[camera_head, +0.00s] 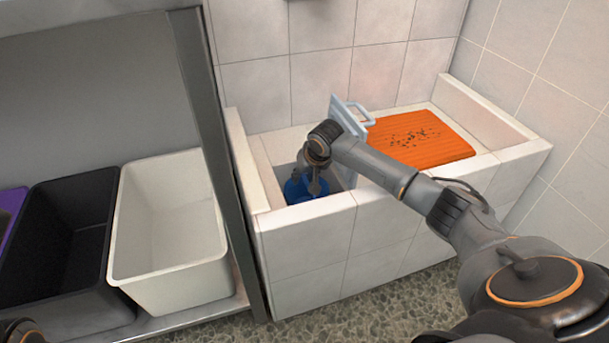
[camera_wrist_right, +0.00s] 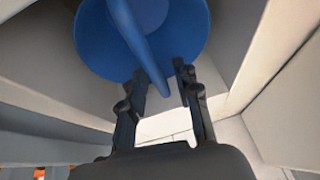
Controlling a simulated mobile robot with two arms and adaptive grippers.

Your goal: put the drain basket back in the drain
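A blue round vessel with a bar-like handle, seemingly the drain basket (camera_head: 296,190), is low in the left part of the tiled basin (camera_head: 310,213). In the right wrist view the blue basket (camera_wrist_right: 88,38) fills the top, and its handle reaches down toward my fingertips. My right gripper (camera_wrist_right: 162,88) is open, its two fingers apart with the handle's end between or just beyond them; clear gaps show on both sides. In the head view my right gripper (camera_head: 315,183) points down into the basin and partly hides the basket. The drain itself is not visible.
An orange ribbed mat (camera_head: 445,150) with dark specks lies on the basin's right part. A pale blue-grey panel with a handle (camera_head: 341,113) stands behind my right arm. White (camera_head: 170,285) and black (camera_head: 60,308) bins stand on a shelf at left, beside a dark post (camera_head: 205,110).

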